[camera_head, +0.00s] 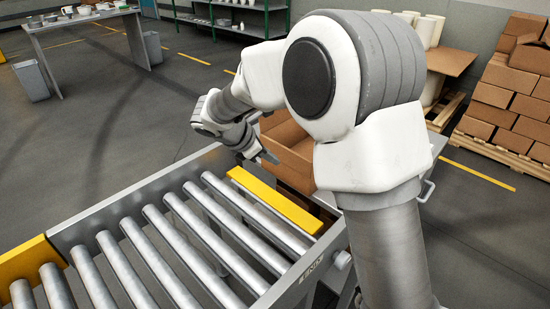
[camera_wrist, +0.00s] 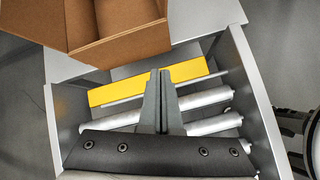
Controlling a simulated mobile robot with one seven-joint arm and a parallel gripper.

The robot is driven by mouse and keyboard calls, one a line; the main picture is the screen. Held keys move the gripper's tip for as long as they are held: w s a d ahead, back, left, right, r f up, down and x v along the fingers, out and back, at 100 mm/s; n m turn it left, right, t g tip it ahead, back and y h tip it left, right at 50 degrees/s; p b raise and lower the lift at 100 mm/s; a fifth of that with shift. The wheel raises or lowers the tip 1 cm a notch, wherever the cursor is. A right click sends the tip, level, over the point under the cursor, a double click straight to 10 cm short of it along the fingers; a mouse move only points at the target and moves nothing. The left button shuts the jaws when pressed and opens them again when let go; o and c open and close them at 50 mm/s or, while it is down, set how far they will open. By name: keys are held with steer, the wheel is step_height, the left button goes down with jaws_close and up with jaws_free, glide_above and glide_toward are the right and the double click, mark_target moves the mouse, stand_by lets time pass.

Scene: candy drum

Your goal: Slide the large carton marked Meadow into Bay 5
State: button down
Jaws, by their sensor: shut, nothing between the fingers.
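An open brown cardboard carton (camera_head: 289,145) stands just past the yellow end stop of the roller conveyor, partly hidden behind my arm. It also shows at the top of the wrist view (camera_wrist: 120,52), with its top open. I see no Meadow marking on it, and no label reading Bay 5 is legible. My gripper (camera_head: 268,157) is shut and empty, with its fingertips close to the carton's near side in the head view. In the wrist view my gripper (camera_wrist: 161,76) points over the rollers and the yellow stop, its fingers together.
The roller conveyor (camera_head: 85,222) has a yellow bar (camera_head: 275,200) across its end and another yellow piece (camera_head: 30,262) at the left. Stacked cartons (camera_head: 505,100) stand on a pallet at the right. A table (camera_head: 85,19) and a grey bin (camera_head: 32,80) stand at the back left.

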mark_target(282, 177)
steer(key=w+a+f+n+t+b, duration=0.1)
steer(key=w+a+f+n, duration=0.15)
steer(key=f, duration=0.25)
steer(key=w+a+f+n+b, duration=0.1)
steer(key=w+a+f+n, duration=0.1)
steer(key=a+f, duration=0.25)
steer(key=b+x, duration=0.1)
steer(key=x, duration=0.2)
steer(key=b+x, duration=0.1)
steer(key=x, duration=0.3)
steer(key=b+x, duration=0.1)
steer(key=x, duration=0.3)
steer(key=shift+d+f+b, duration=0.1)
steer(key=shift+d+b, duration=0.2)
steer(key=shift+d, duration=0.1)
steer(key=shift+w+d+r+b, duration=0.2)
steer(key=shift+w+d+b, duration=0.2)
steer(key=shift+w+d, duration=0.75)
steer(key=shift+w+d+r, duration=0.1)
steer(key=shift+w+d, duration=0.05)
steer(key=shift+w, duration=0.1)
